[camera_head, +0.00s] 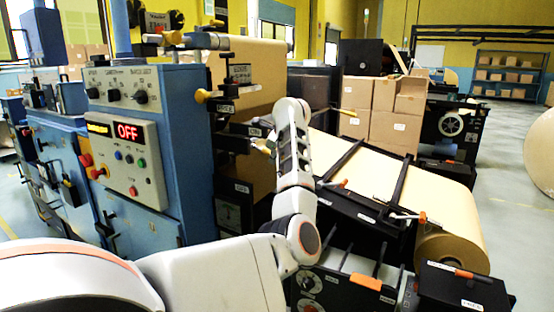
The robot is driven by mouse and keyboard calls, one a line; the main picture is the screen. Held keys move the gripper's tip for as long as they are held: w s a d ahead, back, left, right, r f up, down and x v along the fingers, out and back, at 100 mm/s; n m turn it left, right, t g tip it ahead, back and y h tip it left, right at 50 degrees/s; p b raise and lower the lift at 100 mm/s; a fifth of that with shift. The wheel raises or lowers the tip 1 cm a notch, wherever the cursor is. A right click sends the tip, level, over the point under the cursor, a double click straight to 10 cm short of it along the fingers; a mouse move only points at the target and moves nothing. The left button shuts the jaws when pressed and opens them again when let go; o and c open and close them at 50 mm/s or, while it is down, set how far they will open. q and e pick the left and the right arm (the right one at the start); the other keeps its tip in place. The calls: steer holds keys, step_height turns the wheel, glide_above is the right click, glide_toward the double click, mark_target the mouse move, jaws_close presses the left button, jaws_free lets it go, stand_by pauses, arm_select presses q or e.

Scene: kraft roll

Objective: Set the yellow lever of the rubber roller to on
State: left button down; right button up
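My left arm (295,165) comes in from the lower left and rises in front of the black roller frame between the blue control cabinet and the brown paper sheet. Its gripper is not visible; the upper arm links hide that spot. A thin yellow lever (347,112) sticks out just right of the arm's top. A small yellowish part (262,146) shows just left of the arm, partly hidden. A yellow knob (202,96) sits on a rod at the cabinet's right edge. I cannot tell which belongs to the rubber roller; labels are too small to read. My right gripper is out of view.
The blue control cabinet (175,160) has a red display reading OFF (129,131) and several knobs. Brown paper (375,175) runs to a roll (450,250) at right. Orange-handled levers (366,282) stand low in front. Cardboard boxes (385,125) are stacked behind.

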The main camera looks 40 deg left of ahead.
arm_select(q)
step_height(320, 180, up, 3)
steer(key=shift+f+h+p, duration=0.2)
steer(key=shift+h+p, duration=0.35)
steer(key=shift+h, duration=0.15)
steer(key=shift+r+n+h, duration=0.2)
steer(key=shift+n+h, duration=0.1)
steer(key=c, duration=2.2)
jaws_free()
steer(key=shift+f, duration=0.15)
steer(key=shift+d+r, duration=0.2)
steer(key=shift+r, duration=0.05)
steer(key=v, duration=1.1)
steer(key=shift+s+r, duration=0.2)
steer(key=shift+s, duration=0.1)
